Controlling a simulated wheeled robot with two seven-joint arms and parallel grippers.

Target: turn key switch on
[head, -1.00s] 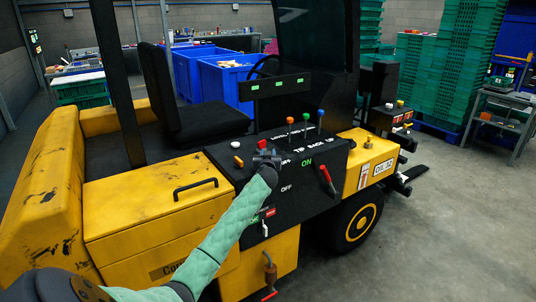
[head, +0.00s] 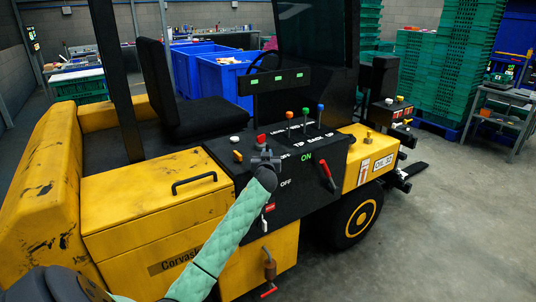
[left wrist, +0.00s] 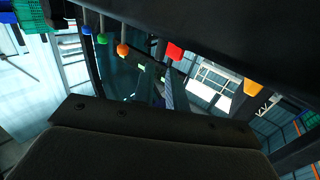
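The key switch seems to be the small pale piece (head: 264,226) low on the side of the yellow forklift's black panel (head: 300,192), beside a red label (head: 269,208). My left forearm passes just left of it and covers part of that area. My left gripper (head: 265,158) is above the switch, at the panel's upper edge near a red knob (head: 261,139). Its fingers are too small to judge in the head view. My right gripper is out of view.
A red lever (head: 327,175) beside ON and OFF lettering sits right of my gripper. Orange, blue and green-topped levers (head: 304,113) stand behind it. A black handle (head: 194,184) is on the yellow cover at left. Open floor (head: 440,240) lies to the right.

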